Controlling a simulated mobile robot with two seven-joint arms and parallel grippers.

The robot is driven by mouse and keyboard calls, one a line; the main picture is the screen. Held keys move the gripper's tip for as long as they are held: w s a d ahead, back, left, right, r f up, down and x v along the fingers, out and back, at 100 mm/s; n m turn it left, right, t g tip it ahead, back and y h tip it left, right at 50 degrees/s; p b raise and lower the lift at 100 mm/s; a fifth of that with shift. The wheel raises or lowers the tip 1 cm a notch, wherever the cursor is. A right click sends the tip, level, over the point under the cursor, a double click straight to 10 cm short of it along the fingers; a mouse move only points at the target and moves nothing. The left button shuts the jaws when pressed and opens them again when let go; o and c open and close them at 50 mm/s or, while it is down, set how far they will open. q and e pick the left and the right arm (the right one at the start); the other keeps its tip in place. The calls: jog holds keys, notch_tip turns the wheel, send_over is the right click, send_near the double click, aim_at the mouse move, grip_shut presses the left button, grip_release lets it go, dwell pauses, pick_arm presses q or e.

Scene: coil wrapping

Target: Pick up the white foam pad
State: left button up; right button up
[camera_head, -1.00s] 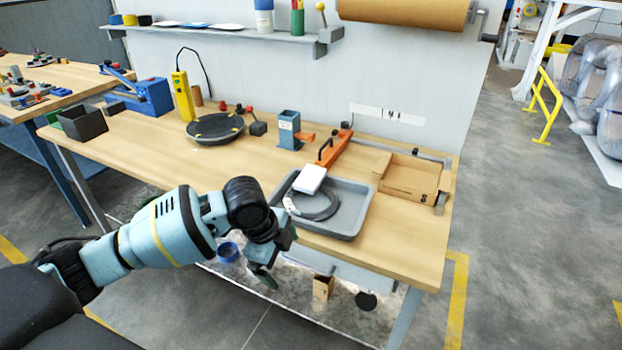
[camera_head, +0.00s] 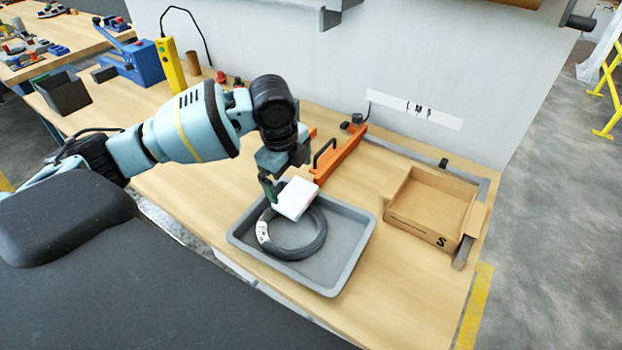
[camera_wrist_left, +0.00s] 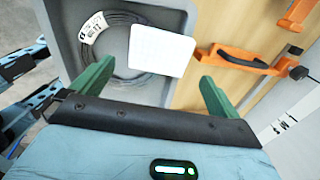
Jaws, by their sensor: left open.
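The white foam pad (camera_head: 295,199) lies at the upper left of the grey tray (camera_head: 338,288), over the edge of a dark coil (camera_head: 309,246) that has a white label. My left gripper (camera_head: 281,187) is right at the pad, and its far finger is partly hidden in the head view. In the left wrist view the pad (camera_wrist_left: 161,50) is ahead of the two green fingers (camera_wrist_left: 152,88), which are spread wide. I cannot tell whether a finger touches the pad. My right gripper is not seen.
An orange clamp-like tool (camera_head: 340,154) lies just behind the tray. An open cardboard box (camera_head: 415,229) stands to the right. A yellow device (camera_head: 171,66) and a blue machine (camera_head: 140,62) stand at the back left. The table is clear in front of the box.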

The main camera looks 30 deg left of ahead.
aim_at(295, 195)
pick_arm(q)
jog(key=shift+s, duration=0.15)
jog(key=shift+f, duration=1.15)
jog(key=shift+w+f, duration=0.15)
jog(key=shift+w, duration=0.1)
jog(key=shift+f, duration=0.35)
jog(key=f, duration=0.2)
jog(key=w+f, duration=0.1)
jog(key=f, duration=0.1)
jog(key=shift+d+f, duration=0.1)
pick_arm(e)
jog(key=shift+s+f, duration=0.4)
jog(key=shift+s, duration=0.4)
